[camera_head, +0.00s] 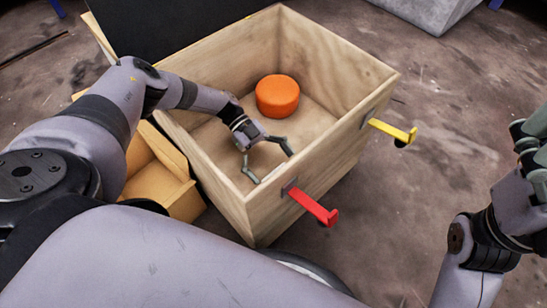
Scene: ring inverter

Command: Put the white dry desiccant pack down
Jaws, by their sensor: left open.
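My right gripper (530,150) shows only in part at the right edge, outside the box. Its fingers are cut off by the frame, so its opening is unclear.
The box has a red bracket (314,205) and a yellow bracket (392,130) sticking out to the right. A smaller tan box (158,183) stands against its left side, and a dark panel (160,22) is behind. The concrete floor (450,95) to the right is mostly clear.

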